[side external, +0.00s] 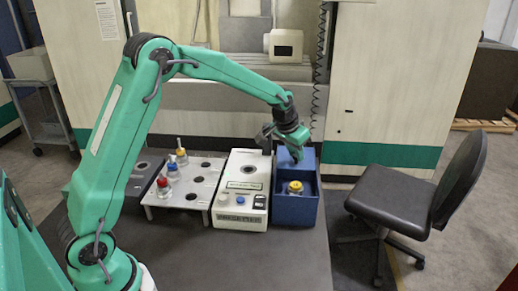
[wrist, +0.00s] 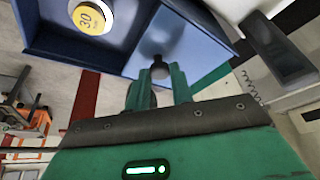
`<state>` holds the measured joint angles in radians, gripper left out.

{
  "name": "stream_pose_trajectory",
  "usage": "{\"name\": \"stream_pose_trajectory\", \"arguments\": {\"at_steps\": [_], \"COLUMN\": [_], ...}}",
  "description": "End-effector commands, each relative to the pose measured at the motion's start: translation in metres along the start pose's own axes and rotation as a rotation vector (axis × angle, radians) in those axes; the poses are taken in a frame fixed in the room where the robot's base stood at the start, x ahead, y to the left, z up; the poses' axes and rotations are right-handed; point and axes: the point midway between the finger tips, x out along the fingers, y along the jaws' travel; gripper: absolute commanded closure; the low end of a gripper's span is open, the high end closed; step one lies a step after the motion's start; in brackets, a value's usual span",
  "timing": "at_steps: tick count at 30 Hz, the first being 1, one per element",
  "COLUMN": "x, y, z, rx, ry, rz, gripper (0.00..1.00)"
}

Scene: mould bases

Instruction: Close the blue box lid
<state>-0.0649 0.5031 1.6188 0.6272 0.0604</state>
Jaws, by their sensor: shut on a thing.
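The blue box (side external: 293,210) stands on the table at the right, with a yellow-topped mould base (side external: 295,187) inside it. The yellow top reads "30" in the wrist view (wrist: 90,18). The blue lid (side external: 309,160) stands raised at the back of the box, which is open. In the wrist view the lid (wrist: 190,45) is a blue panel beside the box's inside. My gripper (side external: 295,152) is at the raised lid, above the back of the box. Its fingers (wrist: 160,78) are shut on the lid at a small grey knob-like part; the exact contact is partly hidden.
A white control box (side external: 240,195) stands directly left of the blue box. Left of it, a grey rack (side external: 195,185) holds several mould bases with coloured tops. A black chair (side external: 415,200) is to the right, off the table. The table's front (side external: 250,262) is clear.

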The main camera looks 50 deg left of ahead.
Motion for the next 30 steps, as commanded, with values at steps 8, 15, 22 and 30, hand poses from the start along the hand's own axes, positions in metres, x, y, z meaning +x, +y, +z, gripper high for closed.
{"name": "stream_pose_trajectory", "arguments": {"at_steps": [8, 15, 22, 30], "x": [-0.011, -0.023, -0.033, -0.035], "y": [0.026, 0.055, 0.08, 0.086], "z": [0.024, 0.05, 0.073, 0.079], "rx": [0.002, 0.003, 0.002, 0.004], "ry": [0.0, 0.001, 0.001, -0.003], "rz": [0.017, 0.038, 0.059, 0.063], "gripper": [1.0, 1.0, 1.0, 1.0]}}
